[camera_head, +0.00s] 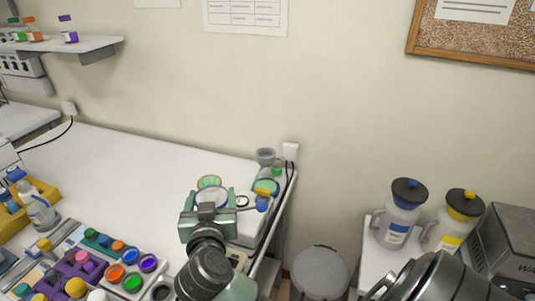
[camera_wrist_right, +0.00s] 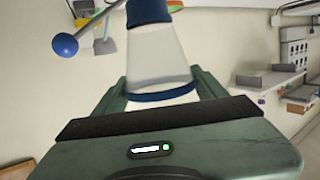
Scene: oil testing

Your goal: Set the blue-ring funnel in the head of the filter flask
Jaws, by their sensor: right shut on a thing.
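My right gripper (camera_head: 208,205) is above the bench near its right end, its green jaws closed on the funnel. In the right wrist view a clear tapering body with blue rings, which I take for the blue-ring funnel (camera_wrist_right: 158,55), stands between the jaws (camera_wrist_right: 160,95). A blue ball on a thin rod (camera_wrist_right: 65,45) shows beside its far end. In the head view the gripper hides most of the funnel; a round pale rim (camera_head: 210,181) shows just behind the jaws. I cannot pick out the filter flask's head with certainty.
A clear bottle (camera_head: 40,210) stands at the bench's left. A rack of coloured caps (camera_head: 85,270) fills the front. A small grey cup (camera_head: 265,156) stands by the bench's back right corner. Two capped jugs (camera_head: 398,220) (camera_head: 452,225) stand right. The bench middle is clear.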

